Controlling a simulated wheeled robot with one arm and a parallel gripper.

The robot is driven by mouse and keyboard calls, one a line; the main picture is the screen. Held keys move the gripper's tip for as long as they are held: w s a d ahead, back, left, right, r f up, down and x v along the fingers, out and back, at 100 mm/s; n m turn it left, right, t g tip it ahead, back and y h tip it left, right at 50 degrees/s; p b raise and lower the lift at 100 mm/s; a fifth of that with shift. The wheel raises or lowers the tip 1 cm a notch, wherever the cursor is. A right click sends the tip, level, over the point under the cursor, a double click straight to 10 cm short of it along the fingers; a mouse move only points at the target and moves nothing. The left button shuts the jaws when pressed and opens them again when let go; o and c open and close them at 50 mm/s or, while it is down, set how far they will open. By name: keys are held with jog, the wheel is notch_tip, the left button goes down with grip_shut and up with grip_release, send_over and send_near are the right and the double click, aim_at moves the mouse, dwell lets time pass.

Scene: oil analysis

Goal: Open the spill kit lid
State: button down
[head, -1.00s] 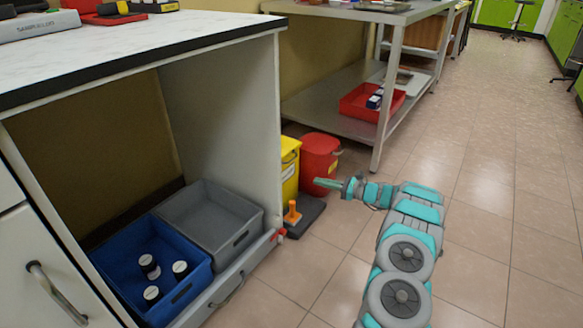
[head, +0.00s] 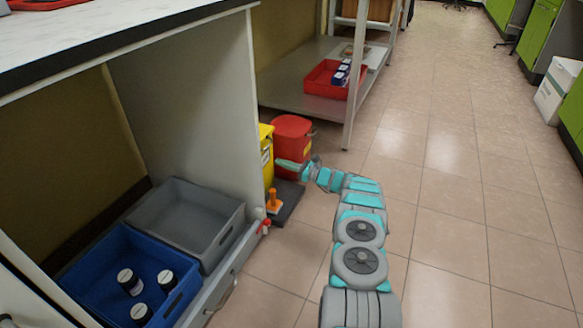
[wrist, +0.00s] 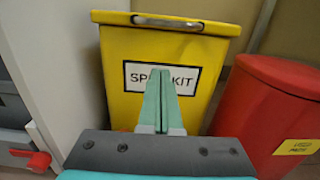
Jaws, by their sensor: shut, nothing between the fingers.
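The spill kit is a yellow bin (wrist: 205,90) with a white "SPILL KIT" label, filling the middle of the wrist view. Its yellow lid (wrist: 215,24) is shut, with a grey bar handle (wrist: 167,21) along the front edge. In the head view the yellow bin (head: 266,150) is partly hidden behind the cabinet side. My gripper (wrist: 160,75) is shut and empty, its fingertips in front of the label and below the handle. It also shows in the head view (head: 278,163), beside the yellow bin. I cannot tell if the fingers touch the bin.
A red bin (wrist: 270,110) stands close on the right. The cabinet side wall (wrist: 50,60) is close on the left. An orange-handled thing on a dark base (head: 273,203) lies in front. A steel table (head: 310,95) stands behind; the tiled floor right is clear.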

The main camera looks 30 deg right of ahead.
jog(key=shift+w+a+r, duration=0.3)
jog(key=shift+w+r, duration=0.1)
jog(key=shift+r, duration=0.25)
jog(key=shift+w+a+r, duration=0.35)
jog(key=shift+w+r, duration=0.05)
jog(key=shift+r, duration=0.3)
jog(key=shift+w+a+r, duration=0.3)
jog(key=shift+w+r, duration=0.1)
jog(key=shift+r, duration=0.25)
jog(key=shift+r, duration=0.15)
